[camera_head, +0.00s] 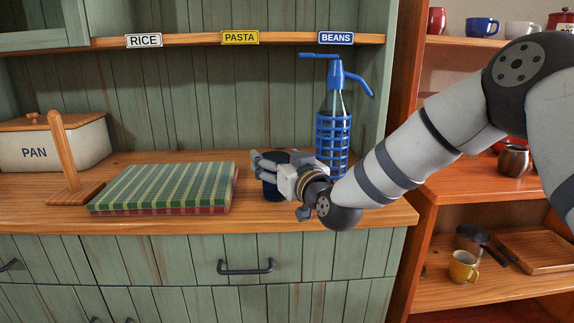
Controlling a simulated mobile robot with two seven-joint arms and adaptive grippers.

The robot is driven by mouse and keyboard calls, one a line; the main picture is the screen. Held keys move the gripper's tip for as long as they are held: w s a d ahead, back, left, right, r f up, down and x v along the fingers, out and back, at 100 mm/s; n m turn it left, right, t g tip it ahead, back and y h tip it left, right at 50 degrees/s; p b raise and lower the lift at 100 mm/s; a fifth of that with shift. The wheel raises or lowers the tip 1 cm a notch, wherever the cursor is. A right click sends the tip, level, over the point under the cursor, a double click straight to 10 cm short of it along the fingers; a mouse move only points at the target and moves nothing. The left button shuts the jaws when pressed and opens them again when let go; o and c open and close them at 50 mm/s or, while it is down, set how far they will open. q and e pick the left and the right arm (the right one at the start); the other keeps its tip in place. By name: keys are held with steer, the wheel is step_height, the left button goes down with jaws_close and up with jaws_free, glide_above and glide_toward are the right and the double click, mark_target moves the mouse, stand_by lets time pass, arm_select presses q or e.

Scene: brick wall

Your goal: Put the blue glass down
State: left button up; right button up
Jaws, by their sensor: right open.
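The dark blue glass (270,187) stands on the wooden counter (255,215), just right of the folded cloths. My right gripper (268,170) is at the glass, with its fingers around the upper part. The jaws are open, and the gripper covers much of the glass's right side. Whether a finger touches the glass cannot be told. My left gripper is not in the view.
A blue siphon bottle (333,130) stands close behind my right gripper. Folded checked cloths (165,187), a wooden stand (62,160) and a PAN box (85,145) lie to the left. A shelf (500,190) with cups and pans stands at right.

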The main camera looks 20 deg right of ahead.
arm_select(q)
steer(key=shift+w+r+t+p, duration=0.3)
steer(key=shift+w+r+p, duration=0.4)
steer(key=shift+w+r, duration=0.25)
arm_select(e)
steer(key=s+d, duration=0.1)
steer(key=s, duration=0.9)
steer(key=shift+s+d, duration=0.15)
steer(key=shift+s, duration=0.2)
